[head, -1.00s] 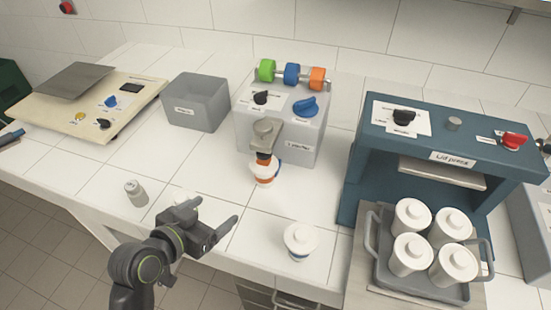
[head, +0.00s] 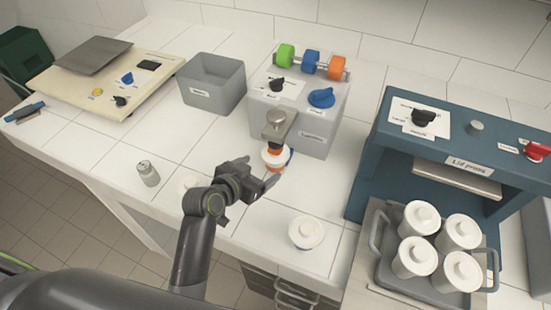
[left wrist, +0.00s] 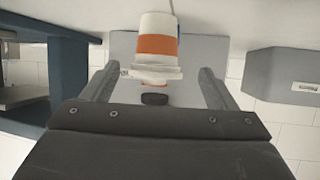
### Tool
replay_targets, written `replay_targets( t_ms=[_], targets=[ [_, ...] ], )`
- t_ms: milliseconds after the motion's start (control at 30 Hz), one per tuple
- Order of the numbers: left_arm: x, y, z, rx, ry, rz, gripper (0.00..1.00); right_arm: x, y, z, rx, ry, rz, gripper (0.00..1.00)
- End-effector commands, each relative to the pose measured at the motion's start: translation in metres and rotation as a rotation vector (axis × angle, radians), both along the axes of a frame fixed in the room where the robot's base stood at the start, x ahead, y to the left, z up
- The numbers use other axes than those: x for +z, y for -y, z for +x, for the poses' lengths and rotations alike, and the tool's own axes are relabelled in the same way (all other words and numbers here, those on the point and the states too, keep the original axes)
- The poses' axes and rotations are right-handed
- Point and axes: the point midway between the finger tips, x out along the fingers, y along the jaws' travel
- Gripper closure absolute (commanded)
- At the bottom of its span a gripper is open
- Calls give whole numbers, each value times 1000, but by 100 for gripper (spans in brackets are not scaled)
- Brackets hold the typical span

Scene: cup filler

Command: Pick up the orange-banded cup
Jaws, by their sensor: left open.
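The orange-banded cup (head: 275,158) is white with an orange band and stands under the spout of the grey loader (head: 312,128). In the left wrist view the cup (left wrist: 157,46) appears near the top centre, between the lines of the two fingers and just past their tips. My left gripper (head: 262,174) is open, right in front of the cup on its near side. Its spread fingers show in the left wrist view (left wrist: 156,84) with nothing held between them. My right gripper is not in view.
A white lidded cup with a blue band (head: 306,233) stands near the counter's front edge. A grey bin (head: 214,84) is behind. The blue lid press (head: 375,165) and a tray (head: 383,268) of lidded cups are at right.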

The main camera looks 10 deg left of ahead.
Motion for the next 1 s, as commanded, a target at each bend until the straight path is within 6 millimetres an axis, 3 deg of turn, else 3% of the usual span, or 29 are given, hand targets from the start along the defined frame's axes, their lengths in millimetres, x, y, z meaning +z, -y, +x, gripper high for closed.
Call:
replay_targets(
  t_ms=[267,633,1000],
  targets=[
    [-5,6,12,0,-1,-2,20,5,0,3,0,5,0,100],
    [-23,23,44,0,0,-1,20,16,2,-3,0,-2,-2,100],
    [-26,24,48,1,0,0,23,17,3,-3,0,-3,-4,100]
  ],
)
